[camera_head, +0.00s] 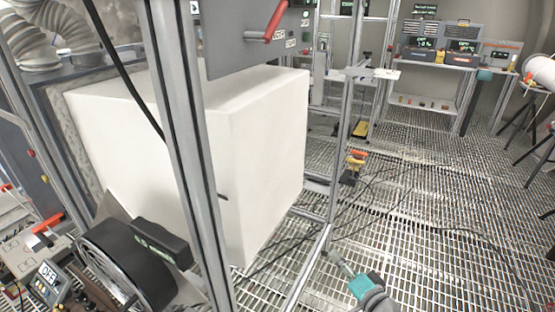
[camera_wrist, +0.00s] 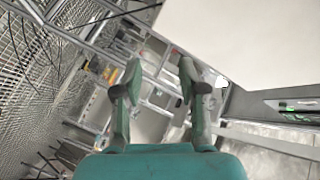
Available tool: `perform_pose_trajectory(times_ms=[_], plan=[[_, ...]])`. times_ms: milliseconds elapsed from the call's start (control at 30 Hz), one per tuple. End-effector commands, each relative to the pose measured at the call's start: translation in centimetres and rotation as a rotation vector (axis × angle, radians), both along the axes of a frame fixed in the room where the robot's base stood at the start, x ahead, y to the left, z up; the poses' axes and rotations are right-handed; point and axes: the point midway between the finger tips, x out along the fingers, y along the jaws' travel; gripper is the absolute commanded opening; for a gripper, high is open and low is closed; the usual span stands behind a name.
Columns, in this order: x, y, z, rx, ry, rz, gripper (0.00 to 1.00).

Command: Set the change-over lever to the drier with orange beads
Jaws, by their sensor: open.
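A red lever (camera_head: 275,22) sits on a grey panel (camera_head: 230,55) at the top of the head view. It slants, with its lower end to the left. The panel's upper part is cut off by the frame, and I cannot make out any drier or orange beads. My gripper (camera_wrist: 160,82) is open and empty in the wrist view, its two fingers apart. The teal end of my arm (camera_head: 364,287) shows low in the head view, below and to the right of the lever and well away from it.
A large white box (camera_head: 255,150) stands under the panel. A metal frame post (camera_head: 185,150) rises before it. Black cables cross the grating floor (camera_head: 430,220). A bench with instruments (camera_head: 440,58) stands at the back. Open floor lies at the right. A black fan-like unit (camera_head: 125,265) is lower left.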

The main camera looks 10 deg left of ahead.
Motion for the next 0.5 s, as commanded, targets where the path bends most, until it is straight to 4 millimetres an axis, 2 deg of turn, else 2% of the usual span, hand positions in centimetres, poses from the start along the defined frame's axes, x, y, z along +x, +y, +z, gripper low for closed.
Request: perform_pose_trajectory(times_ms=[33, 200, 500], plan=[[1.3, 0.3, 1.6, 0.017, -0.01, 0.023, 0.41], [4.5, 1.5, 6.5, 0.067, -0.027, 0.111, 0.41], [8.7, 3.5, 16.3, 0.133, -0.061, 0.285, 0.41]])
